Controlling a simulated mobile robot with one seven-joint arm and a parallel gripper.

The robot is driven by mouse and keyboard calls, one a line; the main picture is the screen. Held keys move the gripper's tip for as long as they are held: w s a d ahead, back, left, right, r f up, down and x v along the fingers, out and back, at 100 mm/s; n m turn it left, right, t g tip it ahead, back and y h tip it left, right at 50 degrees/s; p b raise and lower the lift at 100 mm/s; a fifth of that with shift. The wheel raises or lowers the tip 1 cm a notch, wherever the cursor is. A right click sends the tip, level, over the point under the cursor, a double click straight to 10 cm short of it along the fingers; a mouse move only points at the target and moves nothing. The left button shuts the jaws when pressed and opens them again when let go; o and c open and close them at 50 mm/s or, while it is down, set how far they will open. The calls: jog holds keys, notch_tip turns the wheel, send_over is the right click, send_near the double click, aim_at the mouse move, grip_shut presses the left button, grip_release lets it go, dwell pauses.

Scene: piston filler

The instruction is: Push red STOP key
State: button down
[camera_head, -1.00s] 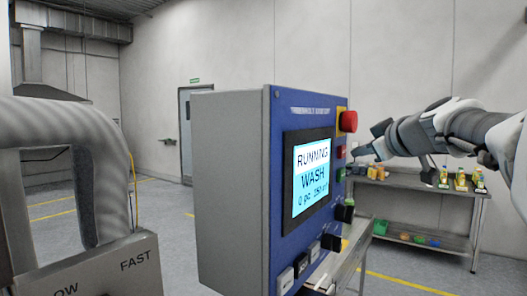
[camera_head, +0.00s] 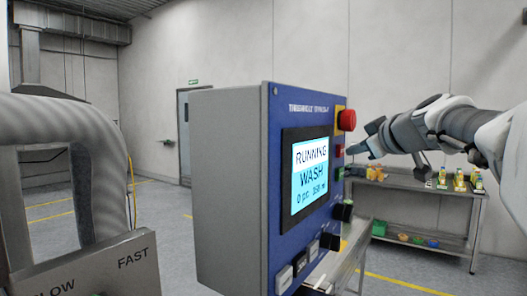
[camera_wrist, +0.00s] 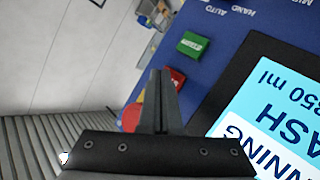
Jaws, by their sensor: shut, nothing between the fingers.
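The red STOP key (camera_head: 339,151) is a small square key on the right of the blue panel face, below the red mushroom button. In the wrist view the red key (camera_wrist: 178,76) shows partly, the rest hidden behind my fingers. My gripper (camera_head: 349,151) is shut and empty, its tip close in front of the red key. In the wrist view the shut fingertips (camera_wrist: 160,73) overlap the key's edge. I cannot tell whether they touch it. The screen (camera_head: 310,176) reads RUNNING, WASH.
The red mushroom button (camera_head: 347,120) on its yellow plate sits just above the key. A green key (camera_head: 340,174) sits just below, with black knobs lower down. A steel shelf table (camera_head: 455,190) with bottles stands behind. A large grey pipe (camera_head: 80,120) stands at left.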

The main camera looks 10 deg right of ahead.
jog(key=shift+w+a, duration=0.3)
jog(key=shift+a, duration=0.1)
dwell(0.7)
jog(key=shift+s+d+f+b, duration=0.1)
jog(key=shift+d+b, duration=0.05)
jog(key=shift+b, duration=0.2)
jog(key=shift+s+d+b, duration=0.45)
jog(key=shift+d+b, duration=0.05)
jog(key=s+d+b, duration=0.1)
jog(key=d, duration=0.1)
jog(key=s+d+b, duration=0.1)
jog(key=s, duration=0.1)
jog(key=shift+s+d, duration=0.2)
jog(key=shift+d, duration=0.15)
dwell(0.5)
